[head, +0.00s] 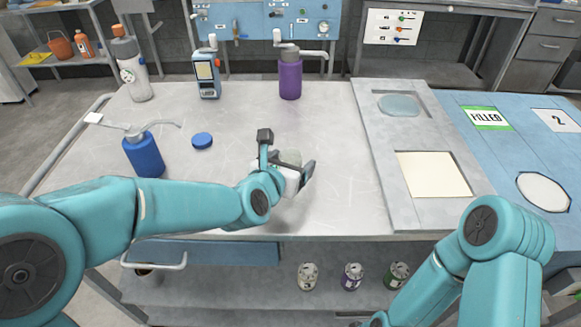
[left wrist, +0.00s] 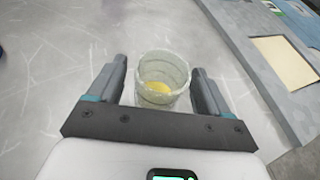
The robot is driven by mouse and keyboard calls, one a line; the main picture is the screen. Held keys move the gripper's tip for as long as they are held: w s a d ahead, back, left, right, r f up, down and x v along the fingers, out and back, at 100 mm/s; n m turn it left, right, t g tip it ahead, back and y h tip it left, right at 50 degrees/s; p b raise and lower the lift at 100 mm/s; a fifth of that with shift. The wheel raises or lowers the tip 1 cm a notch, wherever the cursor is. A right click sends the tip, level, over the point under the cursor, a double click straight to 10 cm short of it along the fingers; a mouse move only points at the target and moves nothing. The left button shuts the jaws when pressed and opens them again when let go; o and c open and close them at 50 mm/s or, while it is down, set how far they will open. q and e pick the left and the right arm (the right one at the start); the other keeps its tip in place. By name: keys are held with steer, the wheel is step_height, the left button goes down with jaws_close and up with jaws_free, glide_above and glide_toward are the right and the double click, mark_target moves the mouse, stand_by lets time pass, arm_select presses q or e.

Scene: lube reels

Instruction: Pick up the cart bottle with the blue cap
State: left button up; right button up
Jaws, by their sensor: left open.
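A clear, open-topped glass jar (left wrist: 163,80) with something yellow in it stands on the cart top between the fingers of my left gripper (left wrist: 158,88). The fingers are open, one on each side of it, with gaps showing. In the head view the jar (head: 292,158) is partly hidden by my left gripper (head: 287,172). A round blue cap (head: 202,141) lies on the cart to its left, apart from any bottle. No bottle in view clearly wears a blue cap. My right arm shows at lower right, but its gripper is out of view.
A grey panel (head: 385,145) lies right. Several cans stand on the lower shelf.

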arm_select(q)
steer(key=shift+x, duration=1.05)
steer(key=shift+s, duration=0.1)
steer(key=shift+c, duration=0.9)
steer(key=c, duration=0.9)
